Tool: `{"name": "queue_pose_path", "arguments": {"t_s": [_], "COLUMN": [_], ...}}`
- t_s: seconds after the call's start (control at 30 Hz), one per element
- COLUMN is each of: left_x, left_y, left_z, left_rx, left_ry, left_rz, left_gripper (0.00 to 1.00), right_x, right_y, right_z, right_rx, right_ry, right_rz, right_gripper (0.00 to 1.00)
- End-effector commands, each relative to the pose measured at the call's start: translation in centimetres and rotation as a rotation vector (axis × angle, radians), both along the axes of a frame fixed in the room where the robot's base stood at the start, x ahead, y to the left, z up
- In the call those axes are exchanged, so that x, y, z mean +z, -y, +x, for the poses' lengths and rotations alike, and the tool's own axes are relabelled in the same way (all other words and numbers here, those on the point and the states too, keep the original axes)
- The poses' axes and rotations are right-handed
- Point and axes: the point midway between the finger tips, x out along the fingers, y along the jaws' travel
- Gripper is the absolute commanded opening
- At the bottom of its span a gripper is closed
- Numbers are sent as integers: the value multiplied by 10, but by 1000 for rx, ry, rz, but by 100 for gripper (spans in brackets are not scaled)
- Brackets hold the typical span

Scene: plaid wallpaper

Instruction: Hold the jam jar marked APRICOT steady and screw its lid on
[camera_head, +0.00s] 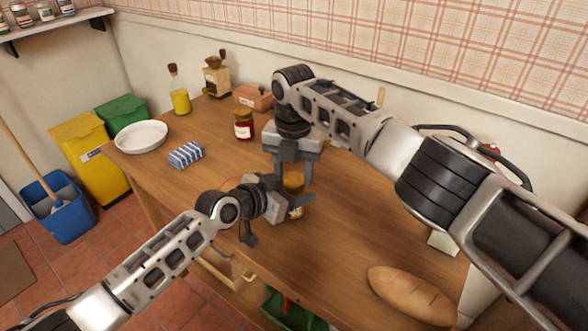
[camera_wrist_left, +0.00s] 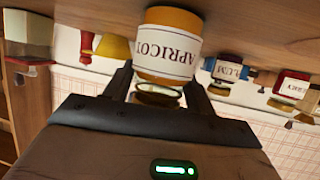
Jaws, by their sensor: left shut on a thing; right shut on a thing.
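The APRICOT jar (camera_wrist_left: 166,52), with orange jam and a white label, appears upside down in the left wrist view. In the head view, the jar (camera_head: 293,181) stands upright, partly hidden by my grippers. My left gripper (camera_head: 292,205) comes in from the side and is shut on the jar. Dark fingers show either side of it in the wrist view. My right gripper (camera_head: 293,174) points down from above and is shut around the top of the jar, at the lid. A gold ring, apparently the lid (camera_wrist_left: 158,97), shows at the jar's mouth; how far it is seated is unclear.
A dark red jar (camera_head: 243,126) stands behind on the wooden table. A PLUM jar (camera_wrist_left: 229,71) shows in the wrist view. A striped cloth (camera_head: 186,154) and white bowl (camera_head: 141,136) lie left; bread (camera_head: 412,294) lies front right. Bare tabletop (camera_head: 350,225) is right of the jar.

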Motion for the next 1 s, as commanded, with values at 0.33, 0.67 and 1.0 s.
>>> {"name": "queue_pose_path", "arguments": {"t_s": [0.33, 0.67, 1.0], "left_x": [1, 2, 2], "left_y": [2, 4, 4], "left_z": [-1, -2, -1], "left_rx": [-7, -11, -9], "left_ry": [5, 9, 8], "left_rz": [1, 2, 0], "left_gripper": [15, 15, 15], "right_x": [-11, -9, -3], "right_y": [2, 3, 0], "right_z": [-1, -1, -3], "right_rx": [-6, -8, -7], "right_ry": [-6, -5, -14], "right_rz": [-7, -8, -6], "right_gripper": [25, 25, 25]}}
